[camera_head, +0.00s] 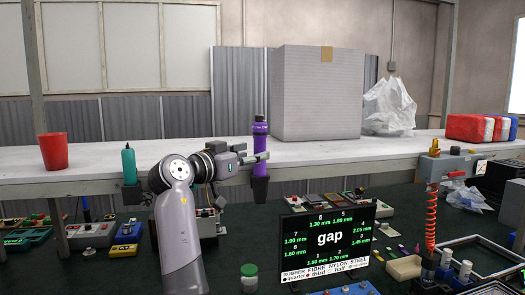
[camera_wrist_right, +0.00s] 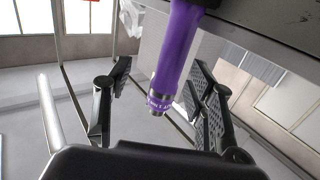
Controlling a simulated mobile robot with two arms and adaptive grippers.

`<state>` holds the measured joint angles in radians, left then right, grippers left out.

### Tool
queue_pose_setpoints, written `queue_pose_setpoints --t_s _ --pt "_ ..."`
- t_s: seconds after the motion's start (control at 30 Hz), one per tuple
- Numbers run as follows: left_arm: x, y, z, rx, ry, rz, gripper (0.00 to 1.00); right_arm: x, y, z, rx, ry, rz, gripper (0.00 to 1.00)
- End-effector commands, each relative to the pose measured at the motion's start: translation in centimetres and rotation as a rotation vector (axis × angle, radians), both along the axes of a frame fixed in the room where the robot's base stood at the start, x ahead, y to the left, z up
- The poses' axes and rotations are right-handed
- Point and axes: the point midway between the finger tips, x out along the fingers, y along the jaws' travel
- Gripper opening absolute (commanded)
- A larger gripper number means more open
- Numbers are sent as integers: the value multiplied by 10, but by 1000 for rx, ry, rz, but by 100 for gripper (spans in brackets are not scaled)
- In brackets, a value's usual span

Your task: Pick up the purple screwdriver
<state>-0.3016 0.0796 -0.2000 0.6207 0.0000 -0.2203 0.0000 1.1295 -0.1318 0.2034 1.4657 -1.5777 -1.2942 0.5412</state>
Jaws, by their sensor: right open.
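The purple screwdriver (camera_head: 259,128) stands upright in a black holder (camera_head: 260,188) at the front edge of the white shelf. In the head view my right gripper (camera_head: 256,158) reaches it from the left, low on its handle. In the right wrist view the purple handle (camera_wrist_right: 175,50) lies between the two open fingers of my right gripper (camera_wrist_right: 162,88), with gaps visible at both sides. The screwdriver's lower part is hidden by the gripper and holder. My left gripper is not in view.
A teal tool (camera_head: 128,163) stands in another holder to the left. A red cup (camera_head: 54,151), a large grey box (camera_head: 317,93) and a plastic bag (camera_head: 389,107) stand on the shelf (camera_head: 95,165). A display (camera_head: 328,241) and several devices crowd the dark table below.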

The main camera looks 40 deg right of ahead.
Motion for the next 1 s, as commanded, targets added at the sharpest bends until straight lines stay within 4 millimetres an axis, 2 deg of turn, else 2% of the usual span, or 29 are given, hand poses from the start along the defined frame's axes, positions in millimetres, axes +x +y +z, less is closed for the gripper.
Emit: queue_pose_setpoints --t_s 0.17,0.33,0.47,0.7,1.0 --pt "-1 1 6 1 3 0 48 2 -10 2 -1 3 -1 51" --pt "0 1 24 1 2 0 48 8 -33 6 0 3 -2 51" --pt "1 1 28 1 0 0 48 11 -50 3 -1 4 -1 51" --pt "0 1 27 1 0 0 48 12 -53 0 0 2 1 51" --pt "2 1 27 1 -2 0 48 12 -53 0 1 2 0 31"
